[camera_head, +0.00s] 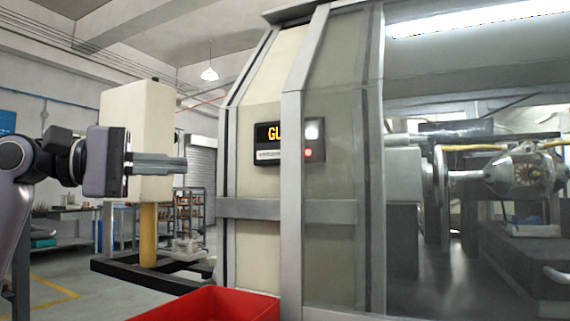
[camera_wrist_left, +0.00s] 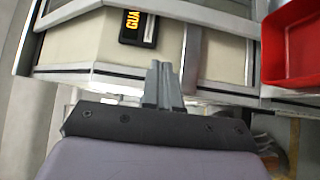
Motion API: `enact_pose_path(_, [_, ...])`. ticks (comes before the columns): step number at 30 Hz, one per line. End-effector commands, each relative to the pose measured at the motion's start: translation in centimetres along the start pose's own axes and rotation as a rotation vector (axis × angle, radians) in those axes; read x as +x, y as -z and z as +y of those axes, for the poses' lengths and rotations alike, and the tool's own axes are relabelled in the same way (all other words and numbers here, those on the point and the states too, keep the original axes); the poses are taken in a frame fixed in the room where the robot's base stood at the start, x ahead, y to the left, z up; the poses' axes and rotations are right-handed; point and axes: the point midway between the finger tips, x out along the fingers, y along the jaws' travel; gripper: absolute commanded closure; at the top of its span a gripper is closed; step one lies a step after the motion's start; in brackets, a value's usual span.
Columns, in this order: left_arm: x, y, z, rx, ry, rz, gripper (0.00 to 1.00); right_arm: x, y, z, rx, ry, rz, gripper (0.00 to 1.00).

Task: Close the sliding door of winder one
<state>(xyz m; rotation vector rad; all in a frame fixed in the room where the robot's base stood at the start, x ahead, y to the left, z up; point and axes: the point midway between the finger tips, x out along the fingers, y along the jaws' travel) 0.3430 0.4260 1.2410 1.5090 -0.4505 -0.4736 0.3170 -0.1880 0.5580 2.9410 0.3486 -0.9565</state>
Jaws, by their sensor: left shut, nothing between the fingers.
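Winder one fills the middle and right of the head view as a large cream and grey machine. Its framed, see-through sliding door (camera_head: 291,150) overlaps the cream front panel, and its upright bar cuts across the lit display (camera_head: 270,134). The display also shows in the left wrist view (camera_wrist_left: 138,28), partly cut off by the frame. My left gripper (camera_head: 183,164) is shut and empty, pointing right, apart from the machine and left of it in the head view. Its fingers also show in the left wrist view (camera_wrist_left: 160,72). My right gripper is out of view.
A red bin (camera_head: 215,305) stands low in front of the machine, and shows in the left wrist view (camera_wrist_left: 290,79). A cream box on a yellow post (camera_head: 148,235) stands behind my left gripper. An armature (camera_head: 525,175) shows inside the winder at right. Open floor lies left.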

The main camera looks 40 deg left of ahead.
Motion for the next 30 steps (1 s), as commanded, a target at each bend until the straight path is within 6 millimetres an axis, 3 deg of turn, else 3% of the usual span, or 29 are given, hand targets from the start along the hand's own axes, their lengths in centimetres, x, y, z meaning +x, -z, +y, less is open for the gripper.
enact_pose_path(5, [0.1, -0.4, 0.7, 0.019, -0.009, 0.007, 1.00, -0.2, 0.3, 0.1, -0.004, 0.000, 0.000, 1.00])
enact_pose_path(14, [5.5, -0.4, 1.1, 0.017, -0.008, 0.003, 1.00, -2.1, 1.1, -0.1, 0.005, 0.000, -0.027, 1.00])
enact_pose_path(21, [9.8, -0.4, 1.1, 0.017, -0.010, 0.002, 1.00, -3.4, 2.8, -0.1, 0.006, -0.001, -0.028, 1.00])
enact_pose_path(30, [12.2, -2.9, 0.7, 0.015, -0.011, 0.005, 1.00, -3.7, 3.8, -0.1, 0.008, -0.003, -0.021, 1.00])
